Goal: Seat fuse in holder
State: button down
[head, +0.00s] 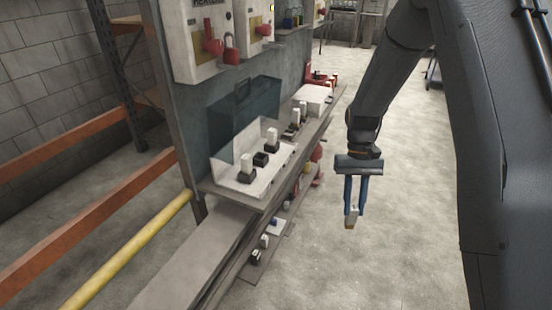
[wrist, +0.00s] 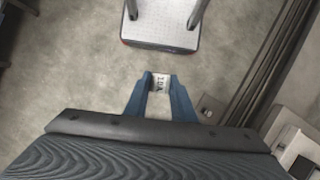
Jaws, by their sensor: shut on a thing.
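My gripper (head: 353,212) hangs in free air over the floor, to the right of the shelf. Its blue fingers are shut on a small pale fuse (head: 350,222) with a brass-coloured end. In the wrist view the fuse (wrist: 160,82) sits between the fingertips and shows dark print like "10A". On the shelf, a white fuse panel (head: 228,176) carries a black holder (head: 260,159) with nothing standing in it. White fuses stand in the black holders in front of it (head: 246,162) and behind it (head: 272,136). The gripper and fuse are well apart from the panel.
A clear tinted cover (head: 245,108) stands raised behind the panel. A white box (head: 312,97) and other parts sit farther along the shelf (head: 225,195). Red padlocks hang on wall boxes (head: 205,40) above. A lower shelf holds small parts. The floor (head: 400,200) around my gripper is clear.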

aim_at(261, 163)
jog(key=i, duration=0.95)
jog(key=u, duration=0.05)
